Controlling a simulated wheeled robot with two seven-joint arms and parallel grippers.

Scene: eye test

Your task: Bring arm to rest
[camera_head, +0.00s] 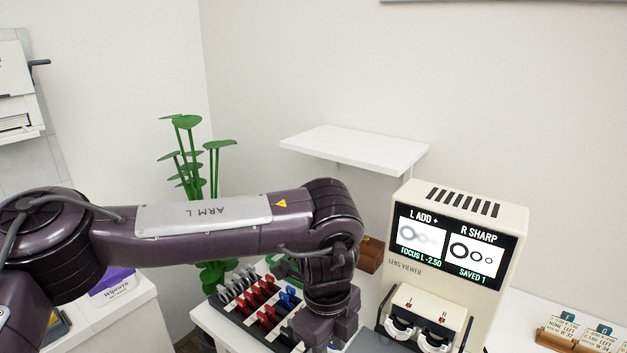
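My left arm, marked ARM L, comes in from the left and bends down at its wrist. My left gripper (327,330) hangs over the tray of coloured clips, in front of the lens viewer (455,215) and to its left. Its lower part is dark and runs to the bottom edge, so its fingertips cannot be made out. I cannot tell whether it is open, shut or holding something. My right arm and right gripper are not in view.
The clip tray (229,308) holds red, grey and blue clips. The viewer's screen reads "FOCUS L -2.50" and "SAVED 1". A wooden card holder (556,338) stands at the right. A plant (188,122) and an empty white shelf (350,146) are behind my arm.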

